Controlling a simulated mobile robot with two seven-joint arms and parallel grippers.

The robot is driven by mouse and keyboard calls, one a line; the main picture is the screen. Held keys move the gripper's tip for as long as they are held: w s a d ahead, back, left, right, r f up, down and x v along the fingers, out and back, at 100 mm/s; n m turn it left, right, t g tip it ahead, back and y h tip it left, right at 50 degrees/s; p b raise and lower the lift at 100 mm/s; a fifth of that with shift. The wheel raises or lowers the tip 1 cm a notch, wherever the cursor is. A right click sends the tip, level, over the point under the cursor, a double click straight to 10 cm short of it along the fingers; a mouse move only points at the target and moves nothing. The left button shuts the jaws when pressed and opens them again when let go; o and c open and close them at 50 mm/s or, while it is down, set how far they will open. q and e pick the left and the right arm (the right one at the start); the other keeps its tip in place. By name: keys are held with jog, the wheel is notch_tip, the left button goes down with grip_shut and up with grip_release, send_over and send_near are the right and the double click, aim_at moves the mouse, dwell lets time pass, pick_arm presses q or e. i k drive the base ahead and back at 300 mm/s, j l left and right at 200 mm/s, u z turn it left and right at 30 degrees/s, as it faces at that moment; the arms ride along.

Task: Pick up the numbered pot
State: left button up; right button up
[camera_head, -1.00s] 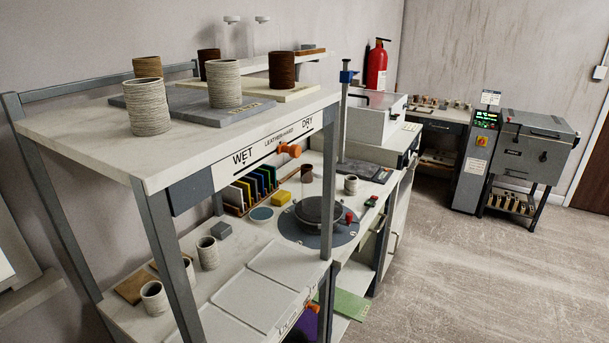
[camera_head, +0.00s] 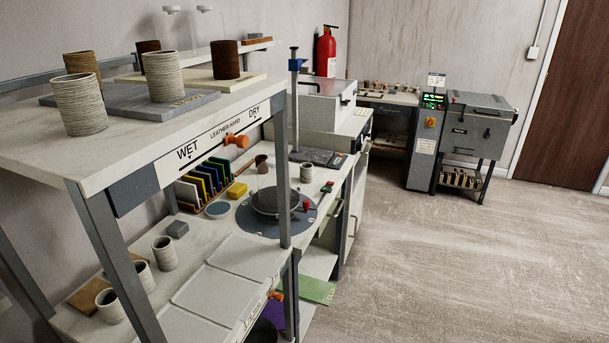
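Several ribbed cylindrical pots stand upright on the upper shelf: a pale grey one (camera_head: 80,108) at the front left, another pale grey one (camera_head: 163,77) on a grey slab, a tan one (camera_head: 83,66) behind, a dark brown one (camera_head: 148,48), and a brown one (camera_head: 226,60) on a cream slab. Smaller pale pots stand on the lower bench, one upright near the middle (camera_head: 164,254) and one at the front left (camera_head: 110,306). I cannot read a number on any pot. A small label shows at the slab's edge beside the second grey pot. Neither gripper is in view.
The shelf frame's grey posts (camera_head: 115,262) stand in front of the lower bench. A round wheel (camera_head: 275,202) and coloured tiles (camera_head: 208,180) sit there. A grey kiln-like machine (camera_head: 478,128) stands at the back right. The floor (camera_head: 450,260) at right is clear.

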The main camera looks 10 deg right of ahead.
aim_at(306, 169)
jog(key=i+l+u, duration=0.15)
jog(key=u, duration=0.35)
jog(key=l+u, duration=0.45)
jog(key=i+l+u, duration=0.15)
jog(key=l, duration=0.25)
jog(key=l+u, duration=0.1)
jog(key=l, duration=0.35)
